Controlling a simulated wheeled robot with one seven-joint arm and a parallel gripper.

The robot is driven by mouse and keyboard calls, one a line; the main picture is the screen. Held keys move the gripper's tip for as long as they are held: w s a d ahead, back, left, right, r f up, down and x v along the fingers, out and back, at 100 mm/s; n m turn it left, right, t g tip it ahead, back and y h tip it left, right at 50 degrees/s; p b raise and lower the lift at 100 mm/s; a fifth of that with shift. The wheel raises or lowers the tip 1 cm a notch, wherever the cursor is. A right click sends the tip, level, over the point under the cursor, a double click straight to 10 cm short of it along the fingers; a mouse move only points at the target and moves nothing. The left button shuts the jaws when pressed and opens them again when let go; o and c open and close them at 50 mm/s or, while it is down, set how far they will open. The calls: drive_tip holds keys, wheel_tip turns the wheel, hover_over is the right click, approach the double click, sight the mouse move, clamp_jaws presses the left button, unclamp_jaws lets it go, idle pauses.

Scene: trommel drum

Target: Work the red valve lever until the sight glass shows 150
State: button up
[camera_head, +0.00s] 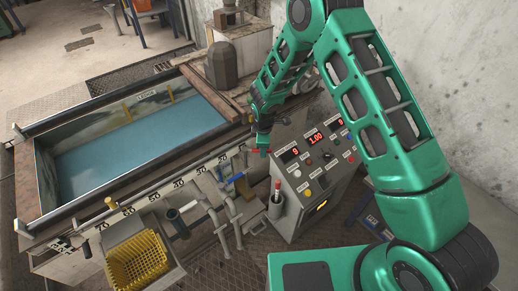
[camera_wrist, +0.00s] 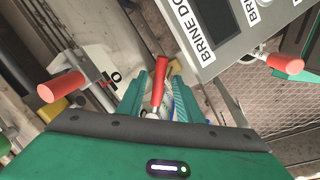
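My gripper (camera_head: 262,142) is beside the control panel, over the right end of the tank's front rail. In the wrist view, my gripper (camera_wrist: 159,82) has its two green fingers apart. A red lever handle (camera_wrist: 160,68) shows between them, with a gap visible on each side. I cannot tell how deep it sits between the fingers. In the head view a red piece (camera_head: 256,151) shows at the fingertips. I cannot make out the sight glass or its reading for certain; the panel displays show 9, 1.00 (camera_head: 315,138) and 9.
Other red handles show at left (camera_wrist: 62,87) and right (camera_wrist: 285,63) in the wrist view. The control panel (camera_head: 291,171) stands close right of the gripper. A blue-filled tank (camera_head: 33,190), pipes (camera_head: 222,232) and a yellow basket (camera_head: 138,262) lie to the left.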

wheel_tip(320, 180, up, 10)
drive_tip(key=s, duration=0.2)
drive_tip(key=shift+r, duration=0.25)
idle(0.3)
